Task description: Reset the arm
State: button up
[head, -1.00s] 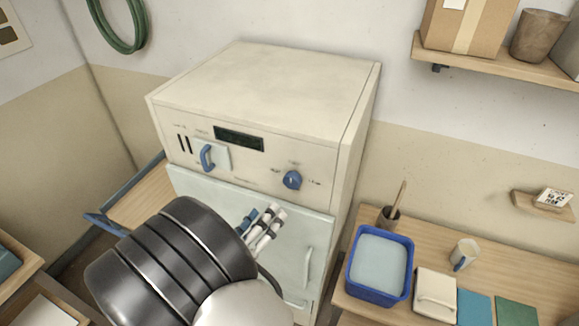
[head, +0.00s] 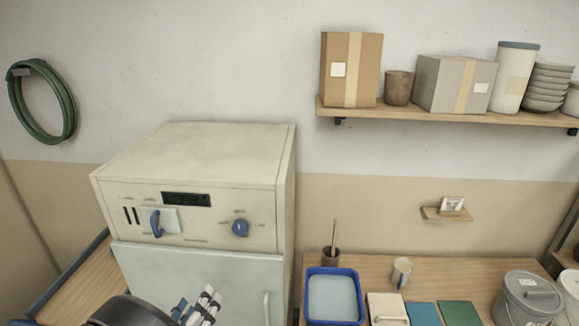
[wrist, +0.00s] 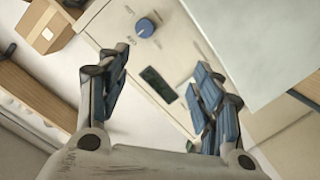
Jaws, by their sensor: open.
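My gripper (wrist: 162,85) is open and empty in the wrist view, its two blue-padded fingers spread apart. Between and beyond them is the cream cabinet front with a blue knob (wrist: 145,27) and a dark display (wrist: 158,84). In the head view my gripper (head: 200,305) shows at the bottom edge, in front of the pale door of the cream cabinet (head: 200,155). Most of my arm is cut off by the lower edge.
A wooden table right of the cabinet holds a blue basin (head: 333,296), a mug (head: 402,272), tiles and a grey bucket (head: 530,300). A wall shelf (head: 450,116) carries boxes and bowls. A green hose (head: 42,100) hangs at left.

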jog(key=w+d+r+m+g+y+b, duration=0.2)
jog(key=w+d+r+g+y+b, duration=0.15)
jog(key=w+d+y+b, duration=0.35)
jog(key=s+d+g+b, duration=0.1)
jog(key=s+d+g, duration=0.1)
jog(key=d+g, duration=0.15)
jog(key=s+d+f+m+g+h+b, duration=0.2)
jog(key=s+d+f+b, duration=0.1)
jog(key=s+d, duration=0.8)
jog(key=s+d+f+m+g+h+b, duration=0.2)
jog(key=s+d+f+g+h+b, duration=0.1)
jog(key=s+d, duration=0.8)
jog(key=shift+s+d+f+b, duration=0.4)
jog(key=shift+d+f, duration=0.1)
jog(key=shift+d, duration=0.45)
